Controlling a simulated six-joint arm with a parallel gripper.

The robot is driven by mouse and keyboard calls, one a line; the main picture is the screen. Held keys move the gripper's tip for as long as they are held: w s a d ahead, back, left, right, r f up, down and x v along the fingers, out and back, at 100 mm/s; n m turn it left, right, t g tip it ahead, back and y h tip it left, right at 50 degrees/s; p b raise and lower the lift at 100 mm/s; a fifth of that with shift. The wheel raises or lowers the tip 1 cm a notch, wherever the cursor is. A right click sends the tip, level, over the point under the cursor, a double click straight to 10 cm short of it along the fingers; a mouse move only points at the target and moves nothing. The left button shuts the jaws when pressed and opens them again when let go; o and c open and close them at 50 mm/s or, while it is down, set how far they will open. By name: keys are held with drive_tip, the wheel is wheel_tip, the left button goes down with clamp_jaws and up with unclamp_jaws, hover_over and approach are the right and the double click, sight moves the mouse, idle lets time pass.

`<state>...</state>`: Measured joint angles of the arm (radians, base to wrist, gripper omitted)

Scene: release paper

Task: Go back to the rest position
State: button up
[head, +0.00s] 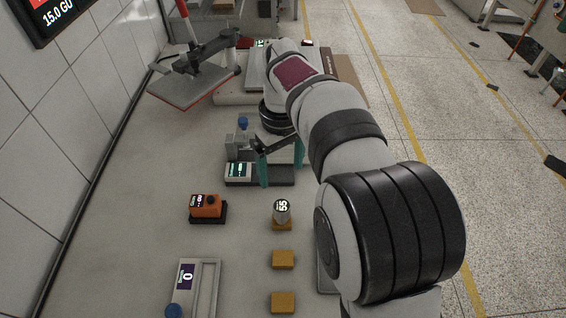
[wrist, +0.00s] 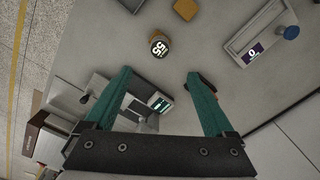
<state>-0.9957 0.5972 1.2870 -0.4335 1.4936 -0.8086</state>
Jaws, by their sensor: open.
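My gripper (head: 281,172) has two teal fingers and hangs over the bench in the head view, beside a grey device with a small lit display (head: 238,170). In the wrist view my gripper (wrist: 158,82) is open, with its fingers wide apart and nothing between the tips. A small round piece marked 55 (head: 282,211) sits on a yellow block, in front of my gripper; it also shows in the wrist view (wrist: 159,47), beyond the fingertips. My arm reaches in from the lower right of the head view.
An orange device (head: 206,206) stands on a dark base at the left. Yellow blocks (head: 283,259) (head: 283,302) line the front. A grey unit reading 0 (head: 197,287) with a blue knob is at the lower left. A red-edged plate (head: 193,88) stands far left, near the tiled wall.

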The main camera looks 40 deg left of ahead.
drive_tip(key=d+r+m, duration=0.3)
drive_tip(key=d+m, duration=0.3)
drive_tip(key=d, duration=0.7)
drive_tip(key=d+r+m, duration=0.3)
drive_tip(key=d+m, duration=0.3)
drive_tip(key=d, duration=0.7)
drive_tip(key=s+d+f+m+y, duration=0.1)
drive_tip(key=s+d+f+m, duration=0.4)
drive_tip(key=s+d+m, duration=0.4)
drive_tip(key=s+d, duration=0.1)
drive_tip(key=s, duration=0.2)
drive_tip(key=shift+s+y, duration=0.35)
drive_tip(key=shift+y, duration=0.05)
drive_tip(key=shift+o, duration=0.3)
